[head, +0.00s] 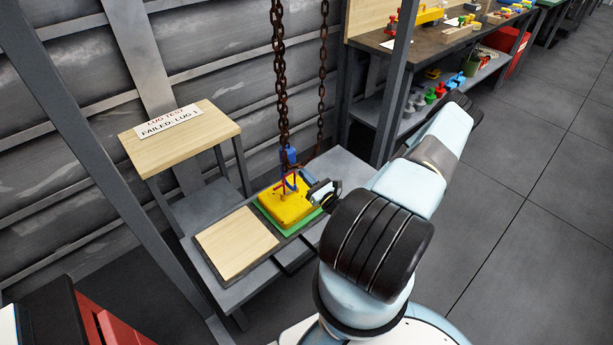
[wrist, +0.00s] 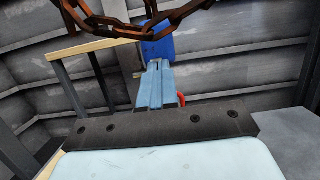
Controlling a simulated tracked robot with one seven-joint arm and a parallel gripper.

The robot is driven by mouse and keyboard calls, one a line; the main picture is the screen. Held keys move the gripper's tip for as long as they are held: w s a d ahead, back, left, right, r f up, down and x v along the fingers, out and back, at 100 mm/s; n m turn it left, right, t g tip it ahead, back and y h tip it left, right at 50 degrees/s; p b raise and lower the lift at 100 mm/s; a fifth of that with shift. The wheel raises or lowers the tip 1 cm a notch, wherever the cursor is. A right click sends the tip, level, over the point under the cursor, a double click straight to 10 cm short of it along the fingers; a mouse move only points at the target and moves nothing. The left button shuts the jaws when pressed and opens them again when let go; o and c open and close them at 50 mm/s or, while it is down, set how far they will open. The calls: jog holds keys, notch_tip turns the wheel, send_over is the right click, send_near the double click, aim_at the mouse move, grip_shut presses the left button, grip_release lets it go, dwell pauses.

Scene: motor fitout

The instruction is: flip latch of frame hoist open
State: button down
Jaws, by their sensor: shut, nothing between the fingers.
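The frame hoist's rusty chain (head: 281,80) hangs down to a blue hook block (head: 290,156) above a yellow block (head: 287,208). A small red part (head: 288,182) shows below the blue block; I cannot tell whether it is the latch. My gripper (head: 307,179) is at the right of the hook, close to it. In the wrist view my gripper's blue fingers (wrist: 157,82) are together, with nothing between them. They point at the blue block (wrist: 157,45), which is right beyond the tips; contact is unclear. A bit of red (wrist: 182,99) peeks out beside the fingers. The latch's position is unclear.
The yellow block sits on a green plate (head: 310,220) on a low grey bench, beside a bare wooden board (head: 236,246). A second chain (head: 322,75) hangs behind. A wooden stand (head: 190,146) bears a lug test sign. Grey frame posts (head: 394,85) rise nearby.

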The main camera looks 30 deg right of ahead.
jog(key=f+v, duration=0.2)
jog(key=v, duration=1.1)
jog(key=w+a+r+n+g+y, duration=0.1)
jog(key=a+r+n+g+y, duration=0.4)
jog(key=r+n+g, duration=0.75)
jog(key=w+a+r+n+g+y, duration=0.1)
jog(key=a+r+n+g+y, duration=0.3)
jog(key=r+n+g, duration=0.85)
jog(key=s+a+r+n+t+h, duration=0.2)
jog(key=s+r+t+h, duration=0.1)
jog(key=r, duration=0.7)
jog(key=s+a+r+n+t+h, duration=0.2)
jog(key=s+r+h, duration=0.3)
jog(key=r, duration=0.5)
jog(key=s+a+r+n+t+h, duration=0.2)
jog(key=s+r+n+t+h, duration=0.2)
jog(key=r, duration=0.6)
jog(key=shift+s+r+t+h, duration=0.2)
jog(key=shift+s+t+h, duration=0.45)
jog(key=shift+h, duration=0.25)
